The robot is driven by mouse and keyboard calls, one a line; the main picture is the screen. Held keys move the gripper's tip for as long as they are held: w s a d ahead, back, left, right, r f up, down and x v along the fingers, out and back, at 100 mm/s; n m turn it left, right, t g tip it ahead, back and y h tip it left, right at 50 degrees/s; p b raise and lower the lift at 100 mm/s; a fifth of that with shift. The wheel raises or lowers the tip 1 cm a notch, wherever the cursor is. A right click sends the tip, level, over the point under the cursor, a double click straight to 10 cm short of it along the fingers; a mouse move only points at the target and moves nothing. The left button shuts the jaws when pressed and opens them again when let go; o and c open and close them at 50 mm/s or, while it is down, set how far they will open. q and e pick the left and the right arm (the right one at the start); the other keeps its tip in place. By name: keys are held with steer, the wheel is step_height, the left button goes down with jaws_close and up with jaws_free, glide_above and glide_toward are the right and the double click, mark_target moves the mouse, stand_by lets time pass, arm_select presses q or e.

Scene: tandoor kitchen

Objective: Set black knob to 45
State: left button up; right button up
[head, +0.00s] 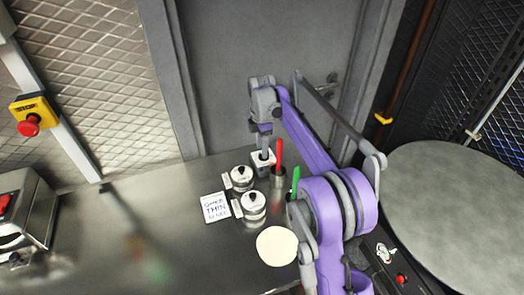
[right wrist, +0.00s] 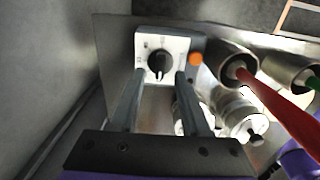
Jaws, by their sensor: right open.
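The black knob (right wrist: 159,62) sits on the face of a small white box (right wrist: 176,44) with dial marks, in the right wrist view. The knob's pale pointer mark is small, so I cannot read its setting. In the head view the white box (head: 264,168) stands on the steel counter below my right gripper (head: 263,153), which hides the knob there. My right gripper (right wrist: 160,78) is open and points down at the box. Its two fingers show on either side of the knob, with gaps; I cannot tell how high they are above it. My left gripper is not in view.
Red (head: 279,153) and green (head: 295,180) handles stand in metal cups beside the box. Two lidded metal pots (head: 253,207), a handwritten card (head: 214,207) and a pale round disc (head: 277,246) are nearby. A grey wall (head: 240,60) rises behind.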

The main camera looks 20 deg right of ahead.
steer(key=shift+f, duration=0.8)
jaws_close()
